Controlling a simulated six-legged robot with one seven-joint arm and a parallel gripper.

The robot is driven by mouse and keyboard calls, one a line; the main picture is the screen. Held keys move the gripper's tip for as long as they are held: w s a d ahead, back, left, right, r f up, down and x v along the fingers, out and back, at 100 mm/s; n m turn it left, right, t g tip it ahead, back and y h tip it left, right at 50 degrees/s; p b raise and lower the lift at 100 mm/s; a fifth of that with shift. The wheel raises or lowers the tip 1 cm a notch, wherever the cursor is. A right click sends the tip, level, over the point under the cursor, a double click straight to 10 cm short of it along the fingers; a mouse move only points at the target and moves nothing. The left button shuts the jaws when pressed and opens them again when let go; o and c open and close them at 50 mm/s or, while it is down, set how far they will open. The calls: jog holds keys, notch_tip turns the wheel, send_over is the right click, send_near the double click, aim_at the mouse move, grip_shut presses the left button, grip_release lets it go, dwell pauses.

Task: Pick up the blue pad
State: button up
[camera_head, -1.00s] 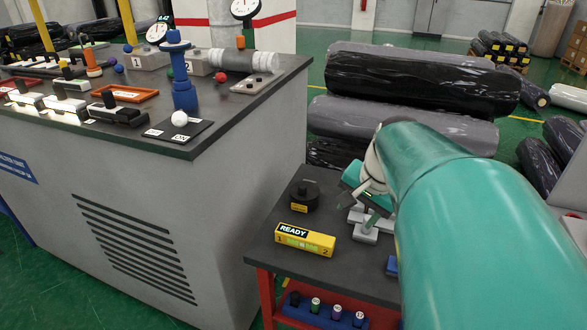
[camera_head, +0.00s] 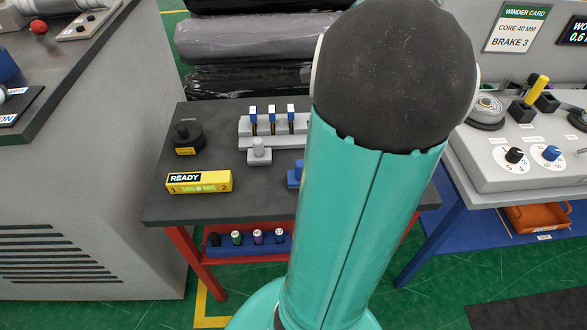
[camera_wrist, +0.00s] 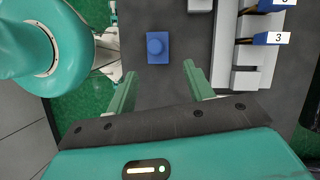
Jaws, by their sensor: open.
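The blue pad (camera_wrist: 153,58) is a small square block with a round knob on top. It lies on the dark tabletop in the wrist view. In the head view the pad (camera_head: 295,175) is partly hidden behind my arm. My gripper (camera_wrist: 155,72) is open, its two green fingers apart with nothing between their pads. The blue pad appears ahead of the fingertips, roughly in line with the gap. I cannot tell the height between them. The gripper is hidden in the head view.
A grey rack (camera_head: 262,131) with blue-topped pins stands beside the pad, near a grey knobbed block (camera_head: 259,152). A black round device (camera_head: 187,138) and a yellow READY box (camera_head: 199,182) are to the left. A control desk (camera_head: 520,175) stands at right.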

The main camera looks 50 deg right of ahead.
aim_at(301, 163)
jog(key=x, duration=0.8)
jog(key=shift+s+a, duration=0.15)
jog(key=shift+a, duration=0.05)
jog(key=shift+a+x, duration=0.2)
jog(key=shift+x, duration=2.45)
jog(key=shift+s+r, duration=0.1)
jog(key=c, duration=1.1)
